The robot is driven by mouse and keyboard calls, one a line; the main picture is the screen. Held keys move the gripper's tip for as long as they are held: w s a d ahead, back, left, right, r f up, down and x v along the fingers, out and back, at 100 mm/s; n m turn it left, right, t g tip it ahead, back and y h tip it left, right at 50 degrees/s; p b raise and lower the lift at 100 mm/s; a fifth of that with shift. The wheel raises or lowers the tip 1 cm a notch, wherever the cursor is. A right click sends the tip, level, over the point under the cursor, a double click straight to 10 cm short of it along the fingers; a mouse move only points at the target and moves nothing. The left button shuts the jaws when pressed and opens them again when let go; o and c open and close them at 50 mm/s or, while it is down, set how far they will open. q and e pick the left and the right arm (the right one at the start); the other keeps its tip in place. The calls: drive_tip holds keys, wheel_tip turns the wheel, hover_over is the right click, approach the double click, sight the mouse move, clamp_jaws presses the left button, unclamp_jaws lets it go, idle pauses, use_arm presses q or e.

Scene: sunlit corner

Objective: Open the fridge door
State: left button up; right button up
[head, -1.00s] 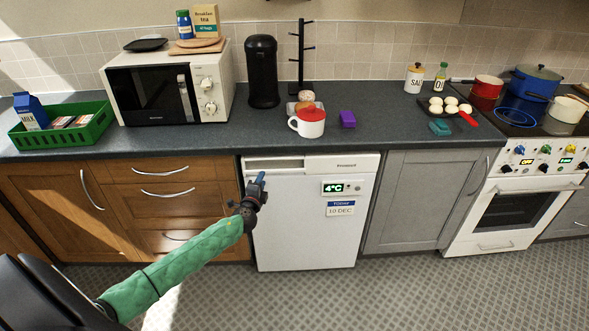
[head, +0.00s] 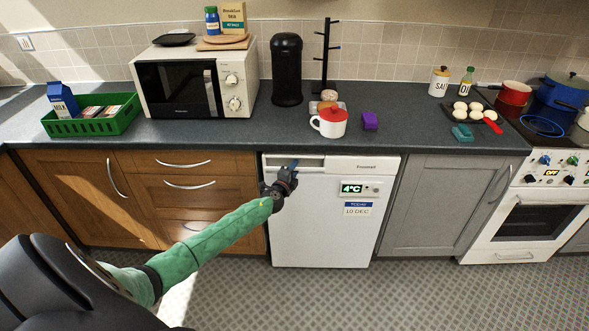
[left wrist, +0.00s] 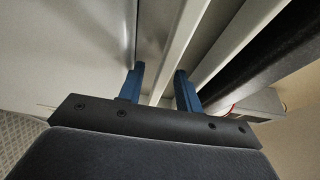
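The fridge (head: 320,235) is a white under-counter unit below the worktop, with a 4°C display (head: 351,188) on its door. Its door looks shut. A recessed grip (head: 312,164) runs along the top left of the front. My left gripper (head: 293,164) is at the left part of this recess, in front of the door's upper edge. In the left wrist view its two blue fingers (left wrist: 159,68) are apart, with a pale bar of the fridge front running between and beyond them. I cannot tell whether they touch it. My right gripper is in neither view.
Wooden drawers (head: 190,204) adjoin the fridge on the left and a grey cupboard (head: 432,205) on the right. The tiled floor (head: 400,290) in front of the fridge is clear.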

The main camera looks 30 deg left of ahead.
use_arm(q)
drive_tip(key=shift+w, duration=0.25)
drive_tip(key=shift+c, duration=0.2)
clamp_jaws()
drive_tip(key=shift+s, duration=0.1)
